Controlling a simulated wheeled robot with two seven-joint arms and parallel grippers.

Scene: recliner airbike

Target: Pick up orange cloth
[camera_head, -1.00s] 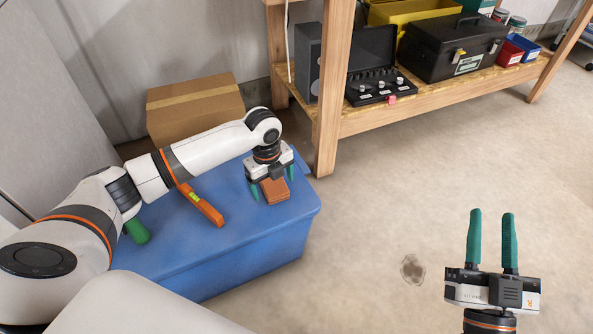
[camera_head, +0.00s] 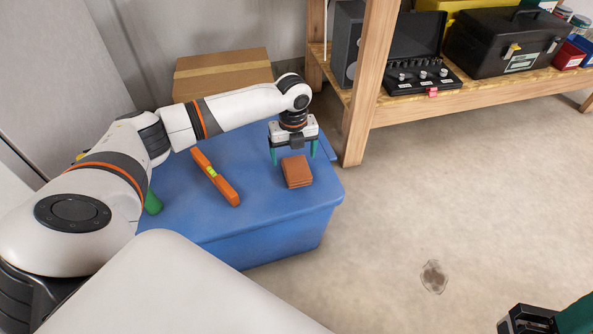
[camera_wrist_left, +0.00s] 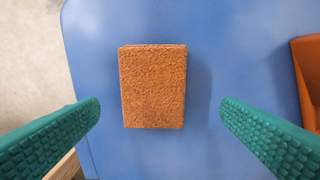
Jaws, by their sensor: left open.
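The orange cloth (camera_head: 297,172) is a folded, rectangular block lying flat on the lid of the blue bin (camera_head: 252,222), near its right end. My left gripper (camera_head: 294,155) points down just behind and above the cloth, open and empty. In the left wrist view the cloth (camera_wrist_left: 153,87) lies between and beyond the two green fingers (camera_wrist_left: 160,103), with blue lid showing on both sides, so nothing touches it. My right gripper (camera_head: 572,317) is cut off at the bottom right corner; its jaw opening is hidden.
An orange level (camera_head: 215,177) lies on the lid left of the cloth; an orange edge (camera_wrist_left: 310,75) shows at the right of the wrist view. A green handle (camera_head: 152,203) is partly behind my arm. A cardboard box (camera_head: 222,75) and wooden shelf (camera_head: 372,85) stand behind. Right floor is clear.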

